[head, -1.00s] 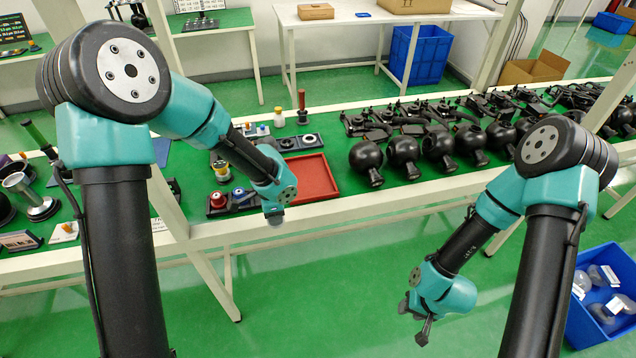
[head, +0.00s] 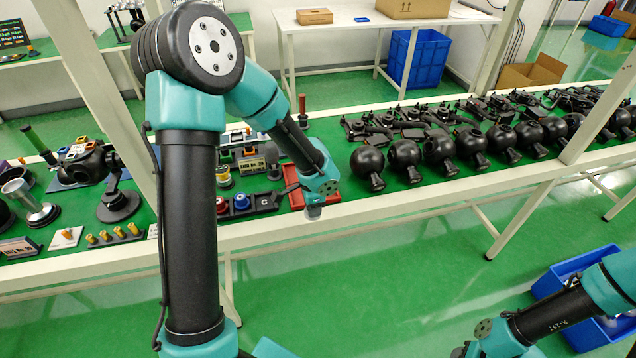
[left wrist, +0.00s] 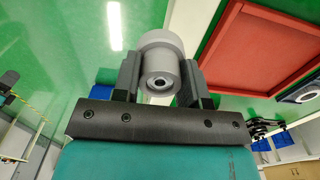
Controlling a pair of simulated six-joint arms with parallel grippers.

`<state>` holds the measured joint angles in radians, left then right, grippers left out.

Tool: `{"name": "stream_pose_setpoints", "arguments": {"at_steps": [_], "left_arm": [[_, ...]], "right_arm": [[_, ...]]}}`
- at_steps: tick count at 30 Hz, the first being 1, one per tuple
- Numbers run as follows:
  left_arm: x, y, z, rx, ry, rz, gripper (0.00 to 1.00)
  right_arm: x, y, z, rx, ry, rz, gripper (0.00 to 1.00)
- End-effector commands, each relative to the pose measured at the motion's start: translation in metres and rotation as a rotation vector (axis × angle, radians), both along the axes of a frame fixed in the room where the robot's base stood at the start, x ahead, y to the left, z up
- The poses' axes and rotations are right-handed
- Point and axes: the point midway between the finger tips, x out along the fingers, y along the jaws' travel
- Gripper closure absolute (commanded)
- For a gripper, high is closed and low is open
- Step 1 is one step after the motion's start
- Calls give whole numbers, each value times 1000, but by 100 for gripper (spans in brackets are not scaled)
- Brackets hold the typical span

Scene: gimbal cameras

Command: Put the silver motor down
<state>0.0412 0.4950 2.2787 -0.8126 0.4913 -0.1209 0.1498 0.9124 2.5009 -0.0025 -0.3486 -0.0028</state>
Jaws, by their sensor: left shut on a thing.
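The silver motor (left wrist: 161,60) is a grey cylinder with a round hub and dark centre hole. In the left wrist view it sits between the two dark fingers of my left gripper (left wrist: 160,82), which is shut on it. In the head view my left gripper (head: 314,211) hangs at the front edge of the long table, in front of the red tray (head: 296,199); the motor is hard to make out there. The tray also shows at the upper right of the left wrist view (left wrist: 262,50), apart from the motor. My right gripper (head: 462,351) is cut off by the bottom edge.
The long green-topped table (head: 330,150) carries a row of black round housings (head: 405,155) right of the tray. A small dark holder with red and blue parts (head: 241,202) lies left of it. A blue bin (head: 560,280) stands on the floor at lower right.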

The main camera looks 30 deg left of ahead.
Motion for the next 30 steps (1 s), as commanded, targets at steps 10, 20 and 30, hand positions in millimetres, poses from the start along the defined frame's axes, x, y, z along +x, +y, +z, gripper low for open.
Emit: {"name": "stream_pose_setpoints", "arguments": {"at_steps": [10,20,30], "left_arm": [[14,7,-2,0,-1,0,89],[70,42,-8,0,-1,2,89],[124,75,-14,0,-1,0,89]], "right_arm": [[0,0,0,0,0,0,57],[0,0,0,0,0,0,57],[0,0,0,0,0,0,57]]}}
